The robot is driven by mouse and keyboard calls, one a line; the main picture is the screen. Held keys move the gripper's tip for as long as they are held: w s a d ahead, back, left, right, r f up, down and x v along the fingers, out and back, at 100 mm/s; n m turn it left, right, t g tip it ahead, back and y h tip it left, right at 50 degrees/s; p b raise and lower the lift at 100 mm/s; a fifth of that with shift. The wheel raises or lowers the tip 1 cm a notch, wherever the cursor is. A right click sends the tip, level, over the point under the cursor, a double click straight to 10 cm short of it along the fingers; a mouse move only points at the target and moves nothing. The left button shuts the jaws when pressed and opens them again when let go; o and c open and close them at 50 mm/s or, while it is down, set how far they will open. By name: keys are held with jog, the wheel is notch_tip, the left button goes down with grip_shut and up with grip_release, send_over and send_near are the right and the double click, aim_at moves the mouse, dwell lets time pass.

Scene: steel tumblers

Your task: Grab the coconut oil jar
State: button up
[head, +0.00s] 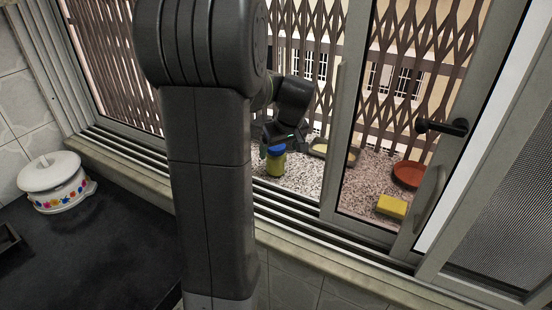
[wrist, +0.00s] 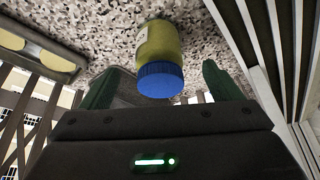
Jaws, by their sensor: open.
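The coconut oil jar (head: 275,163) is yellow-green with a blue lid and stands upright on the speckled stone ledge outside the window. In the wrist view the jar (wrist: 160,55) appears upside down, with its blue lid towards my gripper. My gripper (head: 284,138) is open just above the jar in the head view. In the wrist view its two green fingers (wrist: 158,85) are apart, one on each side of the lid. I cannot tell whether either finger touches the jar.
A tray (head: 333,152) with yellowish contents lies right of the jar, and shows in the wrist view (wrist: 40,50). A window frame post (head: 345,120), a yellow sponge-like block (head: 391,206) and a red dish (head: 408,174) are farther right. A white flowered pot (head: 56,184) stands on the dark counter.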

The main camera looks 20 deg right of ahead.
aim_at(276, 157)
jog(key=shift+w+p+x, duration=0.15)
jog(key=shift+p+x, duration=0.1)
jog(key=shift+x, duration=1.3)
jog(key=shift+w+p+x, duration=0.1)
jog(key=shift+p+x, duration=0.1)
jog(key=shift+x, duration=1.4)
jog(key=shift+r, duration=0.1)
jog(key=shift+c, duration=0.5)
jog(key=c, duration=1.4)
